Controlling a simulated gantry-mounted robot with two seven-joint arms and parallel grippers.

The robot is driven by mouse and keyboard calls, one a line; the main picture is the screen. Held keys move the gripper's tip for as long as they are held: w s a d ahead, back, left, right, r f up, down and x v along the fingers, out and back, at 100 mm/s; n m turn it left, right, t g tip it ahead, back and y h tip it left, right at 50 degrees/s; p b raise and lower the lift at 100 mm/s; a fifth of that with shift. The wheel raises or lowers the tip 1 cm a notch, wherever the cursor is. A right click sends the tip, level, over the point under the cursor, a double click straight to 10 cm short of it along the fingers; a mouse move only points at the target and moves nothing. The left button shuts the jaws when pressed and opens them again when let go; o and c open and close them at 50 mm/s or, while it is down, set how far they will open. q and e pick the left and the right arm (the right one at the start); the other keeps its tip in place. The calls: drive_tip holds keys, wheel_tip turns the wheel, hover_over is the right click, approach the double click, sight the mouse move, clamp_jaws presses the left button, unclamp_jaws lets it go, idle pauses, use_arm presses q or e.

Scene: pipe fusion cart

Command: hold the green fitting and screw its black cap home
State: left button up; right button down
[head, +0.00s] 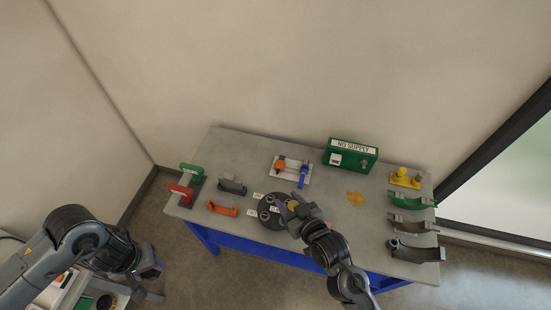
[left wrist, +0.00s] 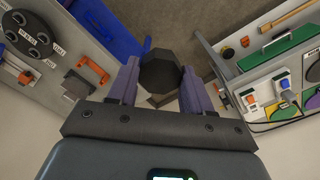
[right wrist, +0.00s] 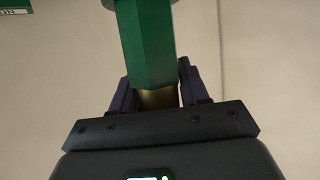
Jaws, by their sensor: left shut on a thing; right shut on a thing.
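My left gripper (head: 153,269) is low at the left in the head view, out beyond the bench's left end. In the left wrist view its fingers (left wrist: 160,88) are shut on a black many-sided cap (left wrist: 160,70). My right gripper (head: 289,202) is over the bench near the dark round plate. In the right wrist view its fingers (right wrist: 157,92) are shut on the green fitting (right wrist: 147,45), around its brass-coloured lower part. The fitting's far end runs out of that view. The cap and the fitting are far apart, and I cannot make out either in the head view.
The grey bench (head: 235,147) carries a dark round plate (head: 272,222), a green NO SUPPLY box (head: 350,155), an orange handle (head: 222,208), and several cradles along the right end. A second cart (left wrist: 262,75) with a green-topped case stands beside my left gripper. Bare floor lies between.

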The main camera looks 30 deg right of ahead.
drive_tip(key=a+r+n+g+y, duration=0.1)
drive_tip(key=a+r+n+y, duration=0.2)
drive_tip(key=a, duration=0.4)
drive_tip(key=w+a+r+n+g+y, duration=0.1)
drive_tip(key=a+r+n+g+y, duration=0.1)
drive_tip(key=a+r+n+y, duration=0.2)
drive_tip(key=shift+a+r+n+y, duration=0.3)
drive_tip(key=shift+a+r+y, duration=0.3)
drive_tip(key=shift+a+r, duration=1.05)
drive_tip(key=shift+a+f, duration=0.15)
drive_tip(key=shift+f, duration=0.05)
